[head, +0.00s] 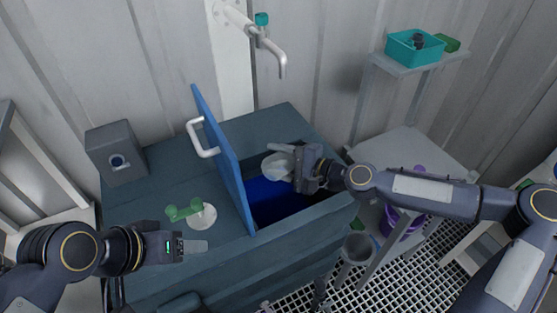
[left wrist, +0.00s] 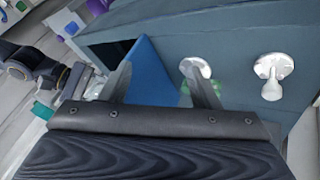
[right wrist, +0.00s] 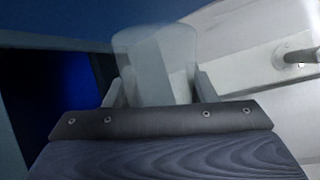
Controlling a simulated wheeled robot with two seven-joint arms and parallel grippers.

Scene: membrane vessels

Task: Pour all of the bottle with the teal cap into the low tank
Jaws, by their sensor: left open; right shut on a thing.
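A pale translucent bottle (head: 277,167) is in my right gripper (head: 291,163), over the tank opening. The bottle (right wrist: 155,55) stands between the fingers in the right wrist view. I see no teal cap on it, and its tilt and contents are unclear. The low tank (head: 172,245) is dark blue-grey; its blue lid (head: 222,155) stands raised, with deep blue showing inside the opening. The opening also shows dark in the left wrist view (left wrist: 108,52).
A grey box (head: 116,152) stands at the tank's back left. A wall tap (head: 270,45) hangs behind. A teal tray (head: 412,48) rests on the right shelf; a purple bucket (head: 402,225) stands below.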

